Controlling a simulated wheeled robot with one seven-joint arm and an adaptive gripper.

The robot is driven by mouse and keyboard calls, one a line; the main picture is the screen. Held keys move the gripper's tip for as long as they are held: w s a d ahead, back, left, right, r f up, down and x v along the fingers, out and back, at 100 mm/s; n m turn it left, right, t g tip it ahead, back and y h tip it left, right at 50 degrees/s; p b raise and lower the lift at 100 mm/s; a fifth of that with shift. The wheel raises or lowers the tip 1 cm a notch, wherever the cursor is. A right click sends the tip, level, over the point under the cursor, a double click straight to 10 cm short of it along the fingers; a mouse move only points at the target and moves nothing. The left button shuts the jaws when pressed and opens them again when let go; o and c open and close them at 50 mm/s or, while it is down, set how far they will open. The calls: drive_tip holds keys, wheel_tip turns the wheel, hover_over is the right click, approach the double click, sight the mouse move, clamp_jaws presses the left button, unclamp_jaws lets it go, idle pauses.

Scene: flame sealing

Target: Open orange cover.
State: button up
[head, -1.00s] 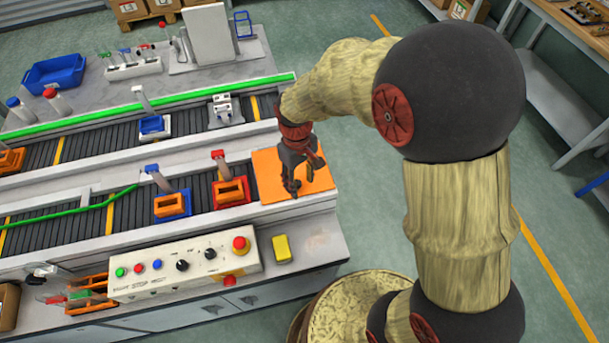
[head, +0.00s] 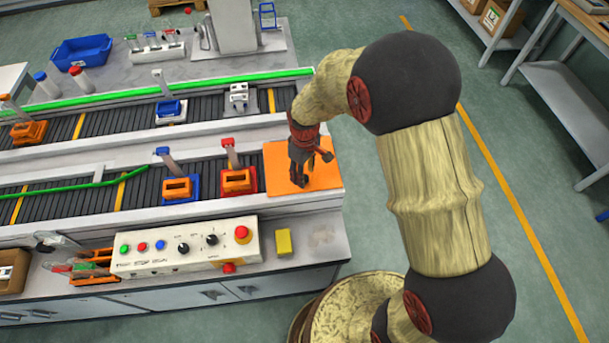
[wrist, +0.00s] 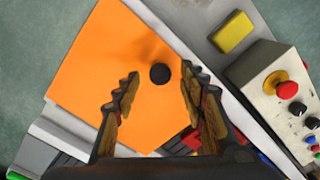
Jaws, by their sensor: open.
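The orange cover (head: 323,177) is a flat square panel at the right end of the near conveyor, and it lies shut. It also fills much of the wrist view (wrist: 90,70), with a round black knob (wrist: 160,74) on it. My gripper (head: 298,180) points down over the cover. In the wrist view my open gripper (wrist: 158,90) has its two jagged fingertips to the left and right of the knob, apart from it. I cannot tell the exact height of the fingertips above the cover. In the head view the knob is hidden by my gripper.
A control box (head: 185,247) with a red stop button (head: 242,233) stands in front of the conveyor. A yellow block (head: 284,242) lies beside it. Red (head: 238,182) and blue (head: 179,188) fixtures with orange tops stand left of the cover.

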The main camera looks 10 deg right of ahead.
drive_tip(key=shift+f, duration=0.8)
drive_tip(key=c, duration=0.3)
drive_tip(key=c, duration=0.7)
clamp_jaws()
